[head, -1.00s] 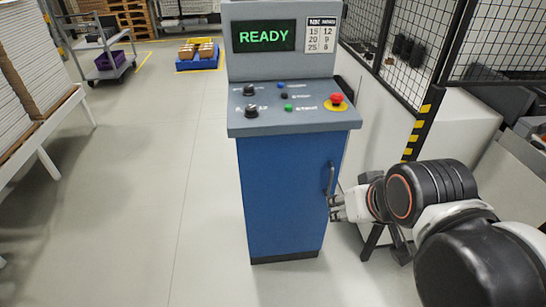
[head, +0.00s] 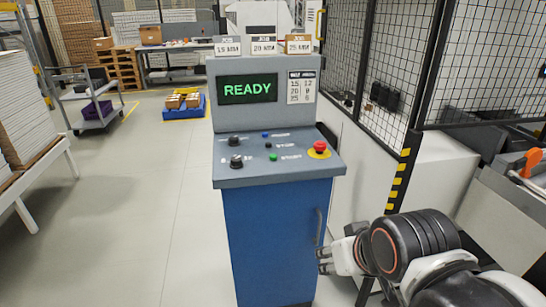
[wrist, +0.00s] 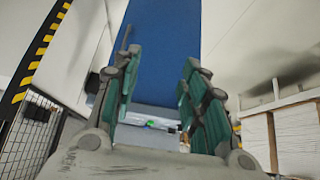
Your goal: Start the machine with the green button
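The machine's control console has a grey panel (head: 217,174) on a blue cabinet (head: 268,240). The green button (head: 273,156) sits on the panel's sloped top, left of the red stop button (head: 319,147) on its yellow base. The screen (head: 248,88) reads READY in green. My gripper (head: 323,261) is low at the cabinet's right side, near its door handle (head: 319,225) and well below the panel. In the wrist view my gripper (wrist: 157,95) has its green-padded fingers apart, with nothing between them. The blue cabinet (wrist: 160,45) fills the upper middle there.
Two black knobs (head: 236,161) stand left of the green button, with blue and black buttons behind it. Cards marked with sizes (head: 264,45) stand atop the console. A mesh fence with a striped post (head: 399,178) is at right. Floor at left (head: 135,210) is open.

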